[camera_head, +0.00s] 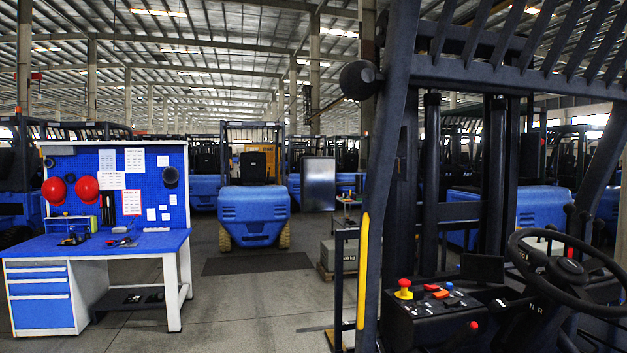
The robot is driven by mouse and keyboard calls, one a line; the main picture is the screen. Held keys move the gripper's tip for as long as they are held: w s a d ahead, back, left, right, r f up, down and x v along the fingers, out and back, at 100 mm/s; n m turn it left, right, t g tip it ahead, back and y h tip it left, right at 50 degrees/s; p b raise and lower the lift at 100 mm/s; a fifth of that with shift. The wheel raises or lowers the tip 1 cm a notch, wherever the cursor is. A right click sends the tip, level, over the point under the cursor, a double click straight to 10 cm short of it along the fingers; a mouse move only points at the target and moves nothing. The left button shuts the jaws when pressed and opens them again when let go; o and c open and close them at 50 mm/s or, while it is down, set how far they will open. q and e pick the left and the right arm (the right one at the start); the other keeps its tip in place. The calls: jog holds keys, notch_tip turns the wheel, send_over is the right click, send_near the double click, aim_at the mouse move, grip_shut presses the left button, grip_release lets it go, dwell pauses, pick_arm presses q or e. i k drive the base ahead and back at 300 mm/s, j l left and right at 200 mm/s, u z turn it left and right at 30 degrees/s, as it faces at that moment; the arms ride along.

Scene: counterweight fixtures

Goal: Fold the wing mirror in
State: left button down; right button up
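A dark round wing mirror (358,80) sticks out to the left from the upper part of the forklift's front pillar (394,120). Its dark, rounded side faces me; I cannot see any glass. A short stub joins it to the pillar. Neither of my grippers shows in the head view, so nothing is seen touching the mirror.
The forklift's steering wheel (565,270) and control panel (430,312) are at the lower right. A yellow grab bar (363,270) runs along the pillar. A blue workbench (110,244) stands at left. Open floor (255,310) lies between. A blue forklift (253,208) is parked behind.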

aim_at(319, 183)
jog(key=i+j+z, duration=0.35)
jog(key=i+j, duration=0.35)
jog(key=i, duration=0.25)
jog(key=i+j+z, duration=0.35)
jog(key=i+j, duration=0.45)
jog(key=j, duration=0.15)
